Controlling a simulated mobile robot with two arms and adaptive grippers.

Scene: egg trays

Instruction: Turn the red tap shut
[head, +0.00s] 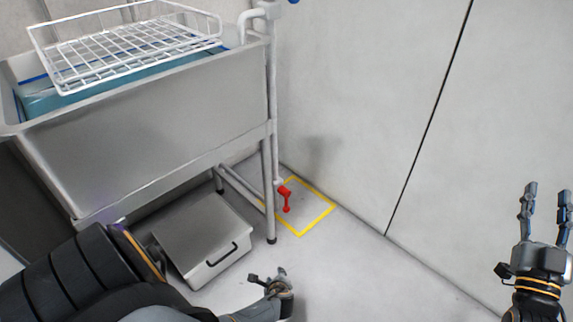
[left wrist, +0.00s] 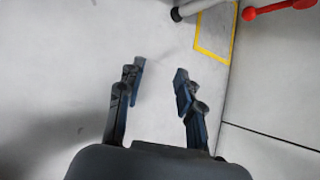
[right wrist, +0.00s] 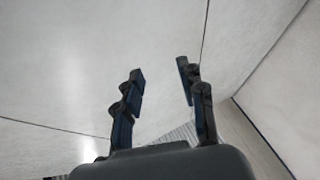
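The red tap (head: 286,197) sits low on a pipe at the right leg of the sink stand, with its red handle hanging down in the head view. In the left wrist view a red lever (left wrist: 278,8) shows at the top right, partly cut off. My left gripper (head: 280,272) is below the tap in the head view, apart from it; in the left wrist view (left wrist: 158,68) its fingers are spread with nothing between them. My right gripper (head: 546,188) is far right, raised near the wall; the right wrist view (right wrist: 160,72) shows it open and empty.
A metal sink (head: 150,135) on a pipe frame stands at the left, with a white wire rack (head: 130,50) on top. A grey box (head: 205,235) with a black handle is under it. A yellow floor outline (head: 322,217) surrounds the tap area. A pale wall (head: 350,90) stands behind.

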